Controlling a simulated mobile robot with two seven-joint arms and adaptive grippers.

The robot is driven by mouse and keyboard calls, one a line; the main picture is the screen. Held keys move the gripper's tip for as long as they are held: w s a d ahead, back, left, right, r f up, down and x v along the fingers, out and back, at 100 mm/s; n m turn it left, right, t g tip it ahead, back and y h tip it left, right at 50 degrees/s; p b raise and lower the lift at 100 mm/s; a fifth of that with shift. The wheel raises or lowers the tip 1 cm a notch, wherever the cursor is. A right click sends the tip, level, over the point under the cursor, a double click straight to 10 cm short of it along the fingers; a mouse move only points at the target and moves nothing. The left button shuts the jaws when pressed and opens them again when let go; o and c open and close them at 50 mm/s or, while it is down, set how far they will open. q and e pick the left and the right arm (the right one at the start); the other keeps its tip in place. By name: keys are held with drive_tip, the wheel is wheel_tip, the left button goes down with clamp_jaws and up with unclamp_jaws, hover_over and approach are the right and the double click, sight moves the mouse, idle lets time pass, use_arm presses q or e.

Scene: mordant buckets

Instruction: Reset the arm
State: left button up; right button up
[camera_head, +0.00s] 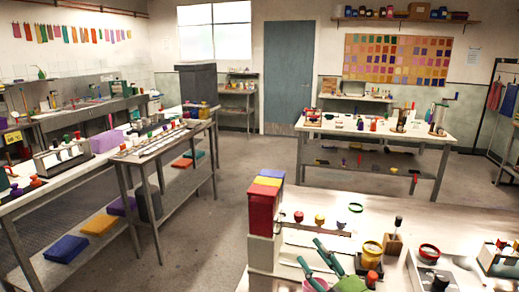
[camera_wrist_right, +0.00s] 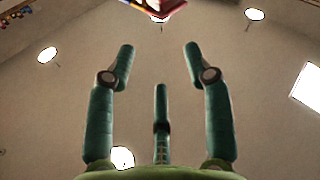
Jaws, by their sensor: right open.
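My right gripper (camera_head: 318,258) shows at the bottom of the head view, over the near bench (camera_head: 450,215). Its green fingers are spread, with nothing between them. In the right wrist view the gripper (camera_wrist_right: 160,75) has three green fingers apart and empty, pointing up against the ceiling. My left gripper is in neither view.
Beside the right gripper are a stack of red, yellow and blue boxes (camera_head: 265,205), a yellow bucket (camera_head: 372,254), a wooden block with a tool (camera_head: 392,244) and a red ring-shaped item (camera_head: 429,251). Open floor (camera_head: 215,225) lies left of the near bench.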

drive_tip(key=s+d+f+m+g+h, duration=0.35)
drive_tip(key=s+f+m+h, duration=0.2)
drive_tip(key=f, duration=0.25)
drive_tip(key=s+d+f+m+g+h, duration=0.2)
drive_tip(key=s+d+f+m+h, duration=0.3)
drive_tip(key=f, duration=0.3)
drive_tip(key=s+a+f+n+g+y, duration=0.1)
drive_tip(key=s+f+g, duration=0.35)
drive_tip(key=s, duration=0.55)
drive_tip(key=s+a+f+g, duration=0.1)
drive_tip(key=s+f+g, duration=0.35)
drive_tip(key=s, duration=0.65)
wheel_tip(320, 180, down, 23)
drive_tip(key=s+g, duration=0.2)
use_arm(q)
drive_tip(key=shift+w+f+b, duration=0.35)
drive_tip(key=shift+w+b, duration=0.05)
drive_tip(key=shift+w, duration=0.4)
use_arm(e)
drive_tip(key=s+d+f, duration=0.3)
drive_tip(key=s+f, duration=1.1)
drive_tip(key=s, duration=0.1)
drive_tip(key=shift+s+n+g, duration=0.3)
drive_tip(key=shift+n+g, duration=0.05)
